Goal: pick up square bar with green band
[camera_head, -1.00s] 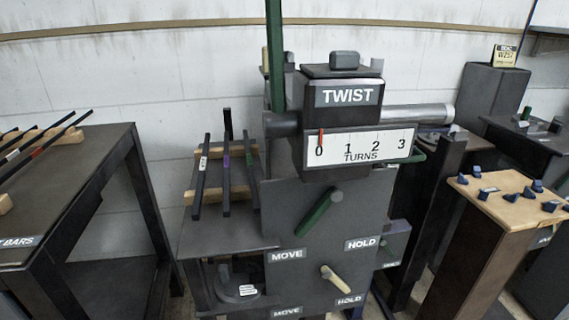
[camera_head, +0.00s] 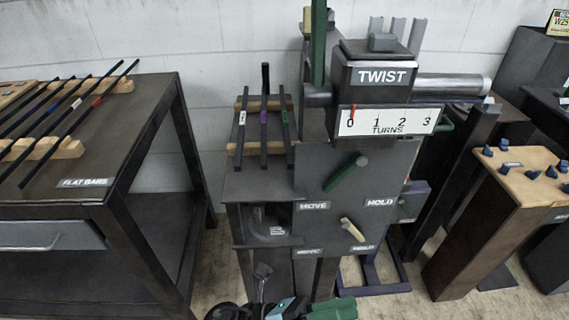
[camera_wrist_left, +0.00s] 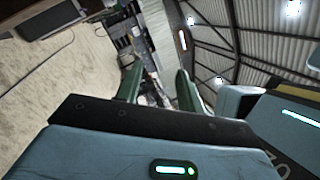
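Several bars rest on the wooden rack of the dark machine table in the head view. One has a white band (camera_head: 242,117) and one a purple band (camera_head: 263,118). The right-hand dark bar (camera_head: 285,118) has a band too dim for me to tell its colour, so I cannot confirm a green band. My left gripper (camera_head: 332,308) shows only partly at the bottom edge of the head view, well below and in front of the rack. In the left wrist view its two dark green fingers (camera_wrist_left: 158,88) stand apart with nothing between them. My right gripper is not in view.
The twist machine, with its turns scale (camera_head: 388,120) and green lever (camera_head: 345,174), stands right of the rack. A flat bars table (camera_head: 120,130) stands at the left. A wooden-topped pedestal (camera_head: 525,172) with blue pieces stands at the right. Floor shows between the tables.

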